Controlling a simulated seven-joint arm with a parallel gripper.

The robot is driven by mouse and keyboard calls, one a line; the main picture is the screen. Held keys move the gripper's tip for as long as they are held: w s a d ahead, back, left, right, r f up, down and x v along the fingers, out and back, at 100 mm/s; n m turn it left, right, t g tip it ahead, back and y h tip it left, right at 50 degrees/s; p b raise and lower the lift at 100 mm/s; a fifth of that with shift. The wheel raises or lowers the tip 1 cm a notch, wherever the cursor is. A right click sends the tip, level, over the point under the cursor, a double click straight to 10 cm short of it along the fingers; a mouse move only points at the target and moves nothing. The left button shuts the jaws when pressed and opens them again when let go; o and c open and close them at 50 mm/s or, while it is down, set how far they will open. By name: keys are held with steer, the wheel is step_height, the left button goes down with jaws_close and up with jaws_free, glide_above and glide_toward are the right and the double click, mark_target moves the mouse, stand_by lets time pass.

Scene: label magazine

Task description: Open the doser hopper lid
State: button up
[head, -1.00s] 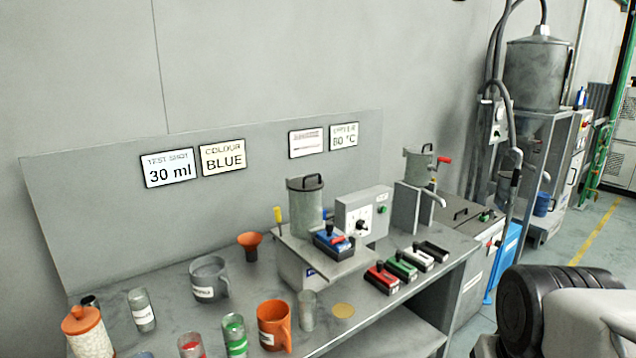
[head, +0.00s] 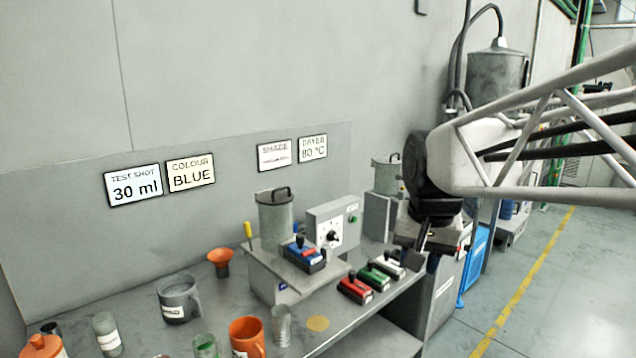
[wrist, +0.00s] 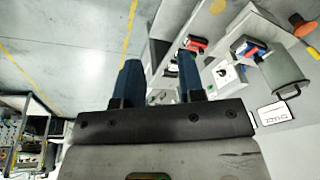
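The doser hopper (head: 275,222) is a grey metal cylinder on a bench machine. Its lid (head: 266,195) has a black arched handle and looks shut. The hopper also shows at the right of the wrist view (wrist: 281,66), with the lid handle (wrist: 289,90) facing the camera. My gripper (head: 421,243) is to the right of the hopper, well apart from it, near the bench's right end. In the wrist view its two dark blue fingers (wrist: 160,78) stand apart with nothing held between them.
A dial box (head: 333,228) stands right of the hopper. A blue-topped block (head: 303,254) sits before it; red (head: 355,289), green (head: 374,277) and white blocks lie further right. A second grey canister (head: 386,176) stands behind. Cups and jars fill the bench's left.

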steer(key=w+a+r+m, duration=0.15)
steer(key=w+a, duration=0.25)
steer(key=w, duration=0.4)
steer(key=w+a+r+m, duration=0.1)
steer(key=w+a+r, duration=0.25)
steer(key=w, duration=0.45)
steer(key=w+a+r+m, duration=0.1)
steer(key=w+a+r, duration=0.1)
steer(key=w+a, duration=0.45)
steer(key=w+a+m, duration=0.1)
steer(key=w+a, duration=0.6)
steer(key=w, duration=0.2)
steer(key=w+a+f+m+y, duration=0.1)
steer(key=w+a+m, duration=0.1)
steer(key=w+a, duration=0.5)
steer(key=w, duration=0.3)
steer(key=shift+a+g, duration=0.3)
steer(key=shift+g, duration=0.1)
steer(key=shift+f, duration=0.15)
steer(key=shift+w+a+f, duration=0.15)
steer(key=shift+a+f, duration=0.05)
steer(key=shift+f, duration=1.05)
steer(key=shift+w+a+f, duration=0.15)
steer(key=shift+w+f, duration=0.05)
steer(key=shift+f, duration=1.05)
steer(key=shift+w+a+f, duration=0.15)
steer(key=shift+a+f, duration=0.05)
steer(key=shift+f, duration=1.05)
jaws_close()
